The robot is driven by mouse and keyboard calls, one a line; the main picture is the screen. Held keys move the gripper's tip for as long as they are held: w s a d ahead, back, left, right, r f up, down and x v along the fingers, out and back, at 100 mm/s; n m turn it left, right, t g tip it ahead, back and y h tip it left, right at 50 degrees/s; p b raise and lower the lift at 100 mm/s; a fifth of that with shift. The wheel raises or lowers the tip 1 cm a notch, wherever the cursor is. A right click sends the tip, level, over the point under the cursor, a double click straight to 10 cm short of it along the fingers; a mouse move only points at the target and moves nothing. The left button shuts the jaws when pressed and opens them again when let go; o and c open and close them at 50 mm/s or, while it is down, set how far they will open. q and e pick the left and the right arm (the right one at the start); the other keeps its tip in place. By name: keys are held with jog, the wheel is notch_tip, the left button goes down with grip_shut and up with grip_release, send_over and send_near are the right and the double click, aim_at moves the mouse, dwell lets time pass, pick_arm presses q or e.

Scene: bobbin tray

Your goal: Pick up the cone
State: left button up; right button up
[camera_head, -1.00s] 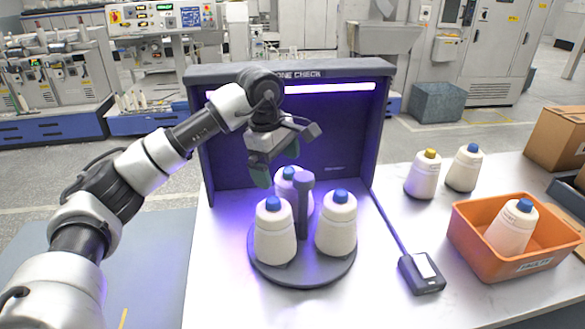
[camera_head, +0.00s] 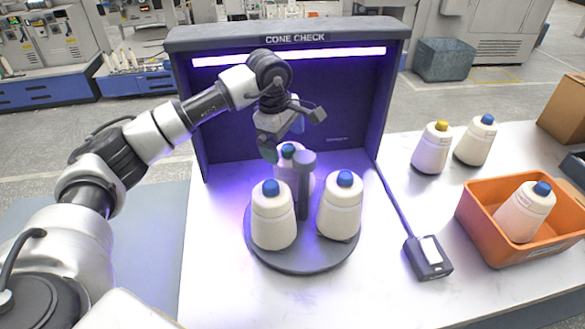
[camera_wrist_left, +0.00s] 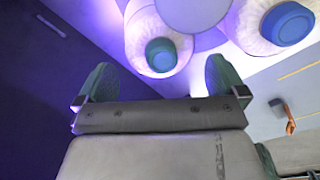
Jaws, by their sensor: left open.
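One cone is front left (camera_head: 273,219), one is right (camera_head: 339,210), and one is at the back (camera_head: 291,184), partly hidden by the post and my gripper. My left gripper (camera_head: 278,150) is open and empty, just above and behind the back cone. In the left wrist view a cone with a blue-green tip (camera_wrist_left: 160,55) lies between and beyond the two green fingertips, apart from them. My right gripper is not in view.
A dark booth marked CONE CHECK (camera_head: 300,45) stands behind, with a lit tube. Two more cones, yellow-tipped (camera_head: 431,152) and blue-tipped (camera_head: 474,144), stand right. An orange bin (camera_head: 476,222) holds a tilted cone (camera_head: 524,215). A small cabled box (camera_head: 428,258) lies on the white table.

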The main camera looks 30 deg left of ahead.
aim_at(292, 169)
pick_arm(q)
jog(key=f, duration=0.1)
jog(key=d+f, duration=0.1)
jog(key=f+p, duration=0.1)
jog(key=shift+w+d+f, duration=0.15)
jog(key=shift+w+f, duration=0.05)
jog(key=shift+w, duration=0.05)
jog(key=shift+w+f, duration=0.1)
jog(key=shift+f, duration=0.2)
jog(key=shift+c, duration=0.5)
jog(key=shift+r, duration=0.1)
jog(key=c, duration=1.2)
jog(key=shift+c, duration=0.2)
jog(key=shift+r, duration=0.1)
